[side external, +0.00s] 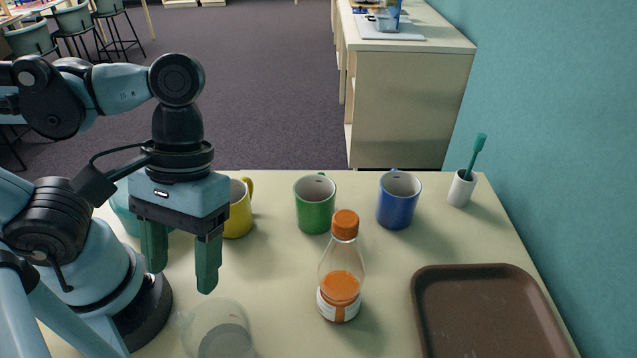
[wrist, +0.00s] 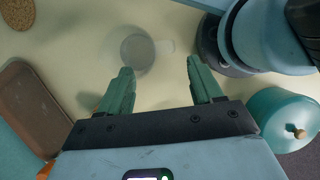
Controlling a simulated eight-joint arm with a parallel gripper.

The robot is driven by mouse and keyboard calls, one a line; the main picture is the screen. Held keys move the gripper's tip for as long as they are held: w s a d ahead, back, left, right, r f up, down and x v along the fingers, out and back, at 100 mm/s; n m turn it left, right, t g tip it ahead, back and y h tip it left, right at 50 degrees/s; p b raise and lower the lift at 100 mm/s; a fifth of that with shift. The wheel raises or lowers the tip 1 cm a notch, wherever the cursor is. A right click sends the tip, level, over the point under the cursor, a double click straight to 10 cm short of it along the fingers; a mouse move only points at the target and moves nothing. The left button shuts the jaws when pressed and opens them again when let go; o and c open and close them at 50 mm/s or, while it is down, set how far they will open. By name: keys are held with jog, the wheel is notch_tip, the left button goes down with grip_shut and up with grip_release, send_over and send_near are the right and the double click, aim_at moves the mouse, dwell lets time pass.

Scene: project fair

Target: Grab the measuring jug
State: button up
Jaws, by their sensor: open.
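The measuring jug (side external: 218,332) looks clear and colourless, and stands on the table at the bottom of the side external view, its lower part cut off by the frame. In the wrist view the jug (wrist: 137,52) lies just beyond my fingertips, left of the middle of the gap, with its handle to the right. My gripper (side external: 181,278) points down above the table, behind and left of the jug in the side view. Its green fingers are apart and empty in the wrist view (wrist: 160,68). It does not touch the jug.
An orange-capped bottle (side external: 341,285) stands right of the jug. Yellow (side external: 239,215), green (side external: 314,208) and blue (side external: 398,203) mugs line the back. A brown tray (side external: 425,310) lies at right. A white cup (side external: 461,190) holds a green-handled brush. A teal lidded pot (wrist: 280,115) sits near my base.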

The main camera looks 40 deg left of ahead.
aim_at(182, 311)
jog(key=x, duration=0.3)
jog(key=shift+f, duration=0.2)
jog(key=shift+a+x, duration=0.2)
jog(key=shift+x, duration=0.75)
jog(key=shift+a+x, duration=0.2)
jog(key=shift+x, duration=1.55)
grip_shut()
